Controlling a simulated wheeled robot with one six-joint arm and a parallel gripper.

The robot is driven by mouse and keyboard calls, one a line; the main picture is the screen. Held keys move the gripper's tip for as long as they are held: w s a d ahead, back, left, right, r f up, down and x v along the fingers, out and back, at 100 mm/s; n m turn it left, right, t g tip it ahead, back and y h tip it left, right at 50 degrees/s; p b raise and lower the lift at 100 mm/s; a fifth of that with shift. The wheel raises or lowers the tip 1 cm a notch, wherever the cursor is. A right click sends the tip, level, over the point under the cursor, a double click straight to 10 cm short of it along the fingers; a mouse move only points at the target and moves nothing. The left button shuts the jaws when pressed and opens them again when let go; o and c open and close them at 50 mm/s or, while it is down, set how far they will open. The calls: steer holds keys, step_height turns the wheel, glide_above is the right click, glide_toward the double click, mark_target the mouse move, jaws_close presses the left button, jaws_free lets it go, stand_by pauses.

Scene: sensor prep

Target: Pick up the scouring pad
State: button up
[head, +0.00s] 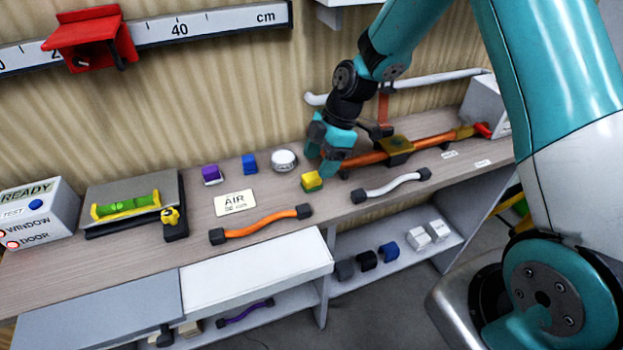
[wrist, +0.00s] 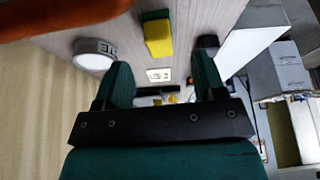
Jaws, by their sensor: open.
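The scouring pad (head: 312,181) is a small block with a yellow sponge body and a green layer, lying on the wooden bench top. It also shows in the wrist view (wrist: 158,38), near the top, ahead of the space between the fingers. My gripper (head: 322,163) is above the bench, just behind and slightly right of the pad in the head view. Its two teal fingers (wrist: 164,75) are apart with nothing between them. The pad is apart from the fingers.
A white round tin (head: 284,160) stands left of my gripper. Blue (head: 249,163) and purple (head: 212,175) blocks sit farther left. An orange hose (head: 262,224), a white hose (head: 391,188) and a long orange pipe assembly (head: 430,143) lie around. An AIR card (head: 235,202) lies on the bench.

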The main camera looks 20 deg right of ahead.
mark_target(312, 176)
steer(key=p+x, duration=0.1)
steer(key=x, duration=0.4)
steer(key=shift+f+p, duration=0.1)
steer(key=shift+p, duration=0.2)
steer(key=shift+c, duration=0.5)
steer(key=c, duration=0.9)
